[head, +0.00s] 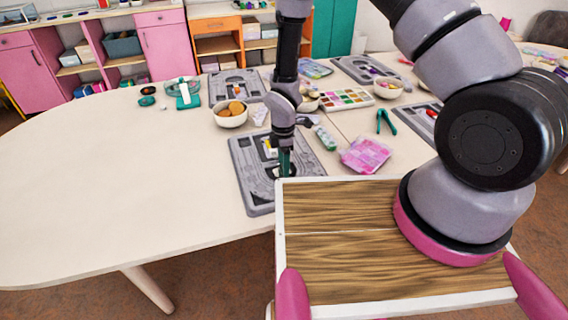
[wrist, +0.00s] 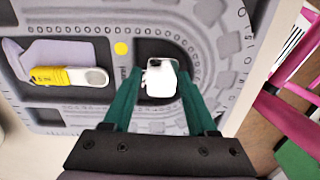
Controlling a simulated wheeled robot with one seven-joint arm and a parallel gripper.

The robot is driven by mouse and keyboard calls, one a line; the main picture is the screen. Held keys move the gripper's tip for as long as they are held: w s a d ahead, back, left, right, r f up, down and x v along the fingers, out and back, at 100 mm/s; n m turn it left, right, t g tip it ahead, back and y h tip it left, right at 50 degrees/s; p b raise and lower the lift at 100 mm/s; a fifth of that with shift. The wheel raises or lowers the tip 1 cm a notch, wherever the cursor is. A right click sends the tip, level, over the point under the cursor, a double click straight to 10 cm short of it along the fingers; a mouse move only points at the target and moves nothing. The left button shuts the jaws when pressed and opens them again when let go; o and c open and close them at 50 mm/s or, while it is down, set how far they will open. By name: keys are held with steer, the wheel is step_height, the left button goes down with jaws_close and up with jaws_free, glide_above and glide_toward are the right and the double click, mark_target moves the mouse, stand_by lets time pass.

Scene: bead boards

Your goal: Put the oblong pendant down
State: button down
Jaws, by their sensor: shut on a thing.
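A white, glossy oblong pendant (wrist: 161,80) with a small loop at its top lies between the green fingertips of my gripper (wrist: 160,84) in the wrist view. My gripper is shut on it. The pendant is over a dark recess of the grey bead board (wrist: 222,60); I cannot tell whether it touches the bottom. In the head view my gripper (head: 284,164) points down at the near grey bead board (head: 251,190), and the pendant is hidden there.
A bowl of orange pieces (head: 231,115) stands behind the board. A pink bead box (head: 365,155) and green pliers (head: 386,122) lie to the right. The table's left side (head: 120,180) is clear.

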steer(key=shift+c, duration=1)
jaws_free()
steer(key=shift+s+d+f, duration=0.1)
steer(key=shift+s+f, duration=0.05)
steer(key=shift+f, duration=0.15)
steer(key=shift+r, duration=0.1)
step_height(320, 180, up, 13)
steer(key=shift+w, duration=0.4)
steer(key=w+d+r+m+t, duration=0.15)
steer(key=d+r+m, duration=0.4)
steer(key=r, duration=0.65)
steer(key=w+d+r+m+t, duration=0.15)
steer(key=d+r+m, duration=0.4)
steer(key=r, duration=0.65)
steer(key=s+d+r+m+t+y, duration=0.1)
steer(key=s+d+r+m+t, duration=0.1)
steer(key=s+d+r+m, duration=0.3)
steer(key=s+d+r+m+t+y, duration=0.1)
steer(key=s+d+r+m+t, duration=0.1)
steer(key=s+d+r+m, duration=0.4)
steer(key=s+r+m, duration=0.3)
steer(key=s+r, duration=0.2)
steer(key=r, duration=0.1)
steer(key=shift+r+t, duration=0.15)
steer(key=shift+t, duration=0.15)
steer(key=shift+s, duration=0.1)
